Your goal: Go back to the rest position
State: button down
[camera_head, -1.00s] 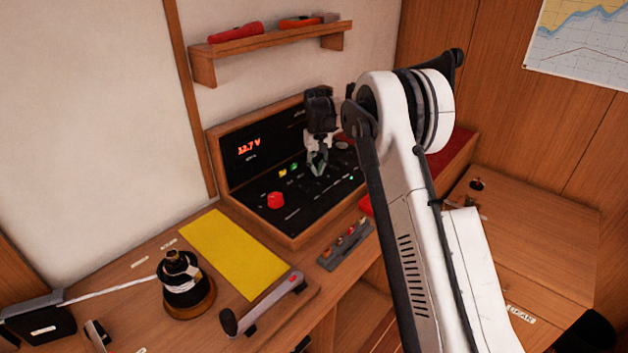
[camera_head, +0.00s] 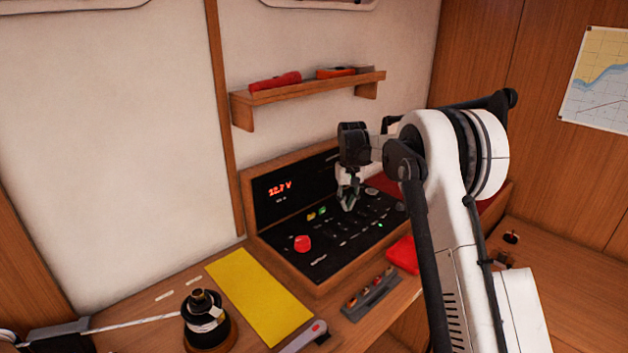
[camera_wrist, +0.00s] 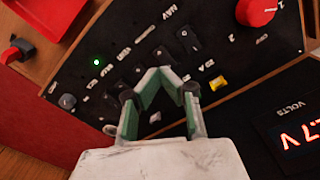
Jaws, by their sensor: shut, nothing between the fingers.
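My gripper (camera_head: 347,203) is shut and empty. In the head view it hangs over the switch panel (camera_head: 325,262), a black sloped face in a wooden frame with a red-lit voltage display (camera_head: 279,188). In the wrist view my fingers (camera_wrist: 172,82) show over the panel's row of black switches (camera_wrist: 188,39). I cannot tell the exact gap between the fingertips and the panel. A red knob (camera_head: 302,243) sits on the panel's left part, and a green light (camera_wrist: 96,62) is lit. My white arm reaches in from the lower right of the head view.
A wooden shelf (camera_head: 310,90) with red and orange items hangs above the panel.

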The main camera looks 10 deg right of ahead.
jog(key=s+r+t+b, duration=0.2)
jog(key=s+r, duration=0.6)
jog(key=s, duration=0.3)
jog(key=s+r+t+b, duration=0.1)
jog(key=s+r, duration=0.7)
jog(key=s, duration=0.3)
jog(key=s+f+t+b, duration=0.1)
jog(key=s+f, duration=0.3)
jog(key=s, duration=0.9)
jog(key=s+f+m+t+b, duration=0.1)
jog(key=s+f, duration=0.4)
jog(key=s, duration=0.9)
jog(key=shift+s+f+t+b, duration=0.25)
jog(key=shift+t+b, duration=0.4)
jog(key=shift+t, duration=0.35)
